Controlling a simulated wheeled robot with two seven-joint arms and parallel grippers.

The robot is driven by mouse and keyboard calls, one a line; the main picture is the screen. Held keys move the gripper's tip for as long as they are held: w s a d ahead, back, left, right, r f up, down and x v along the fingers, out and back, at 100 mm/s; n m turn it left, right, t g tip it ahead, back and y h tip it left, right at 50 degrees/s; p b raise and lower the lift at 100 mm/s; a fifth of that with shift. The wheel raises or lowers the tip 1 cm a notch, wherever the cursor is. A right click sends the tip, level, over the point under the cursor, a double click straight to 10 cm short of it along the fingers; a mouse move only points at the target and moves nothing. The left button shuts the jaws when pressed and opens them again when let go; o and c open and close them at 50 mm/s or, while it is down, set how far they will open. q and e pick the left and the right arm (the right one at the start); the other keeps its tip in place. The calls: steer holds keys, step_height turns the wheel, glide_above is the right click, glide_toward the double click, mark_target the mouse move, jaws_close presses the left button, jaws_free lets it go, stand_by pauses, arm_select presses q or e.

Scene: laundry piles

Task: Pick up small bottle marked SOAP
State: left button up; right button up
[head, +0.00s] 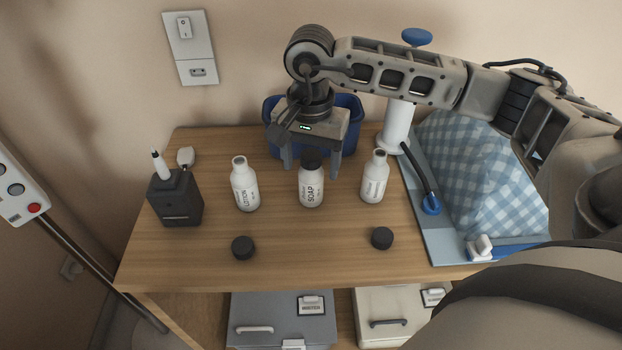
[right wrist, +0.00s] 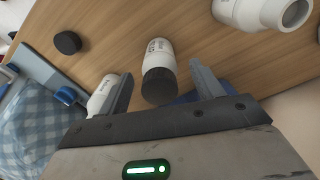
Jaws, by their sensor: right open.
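The small white bottle marked SOAP (head: 311,187) stands upright on the wooden table, with a black cap on. In the right wrist view the SOAP bottle (right wrist: 158,72) shows between the two fingers, cap toward the camera. My right gripper (head: 311,172) is open, with one finger on each side of the bottle's capped top. I cannot tell whether either finger touches it. In the right wrist view my right gripper (right wrist: 162,82) holds nothing. My left gripper is not in view.
An uncapped LOTION bottle (head: 244,186) stands left of SOAP, another uncapped bottle (head: 375,178) right. Loose black caps (head: 243,247) (head: 382,238) lie in front. A black holder (head: 175,198) is at left, a blue bin (head: 349,124) behind, a checked cloth (head: 474,175) at right.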

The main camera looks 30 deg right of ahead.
mark_target(311, 173)
steer(key=shift+f, duration=1.55)
steer(key=c, duration=1.1)
steer(key=shift+r, duration=0.15)
